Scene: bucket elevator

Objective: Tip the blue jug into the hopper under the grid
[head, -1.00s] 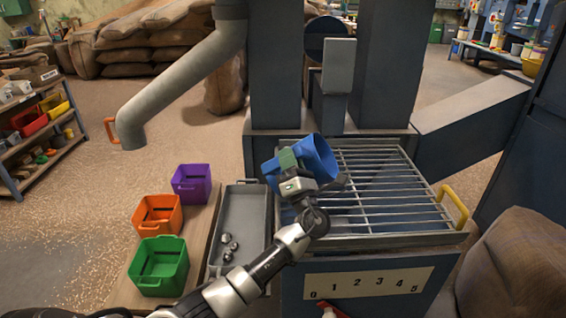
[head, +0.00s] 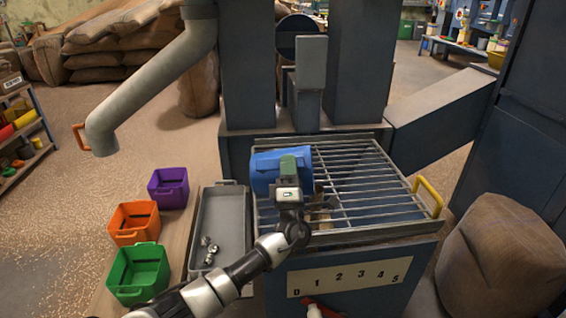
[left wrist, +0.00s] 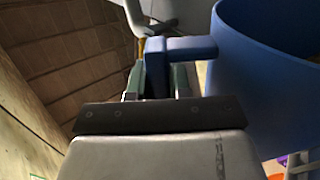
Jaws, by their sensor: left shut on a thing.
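The blue jug (head: 267,166) is tipped on its side above the left part of the metal grid (head: 365,185), its mouth toward the right. My left gripper (head: 289,166) is shut on its handle, which also shows between the green pads in the left wrist view (left wrist: 180,49). A tan patch, seemingly grain, shows below the mouth at the grid. A little yellow content shows inside the jug (left wrist: 265,85) in the wrist view. The hopper (head: 352,279) is the box under the grid, with a 0 to 5 scale on its front. My right gripper is not in view.
A grey tray (head: 232,208) with small metal pieces lies left of the hopper. Purple (head: 168,188), orange (head: 134,222) and green (head: 139,273) bins stand further left. A grey spout pipe (head: 152,88) hangs at upper left. A yellow handle (head: 430,196) is at the grid's right edge.

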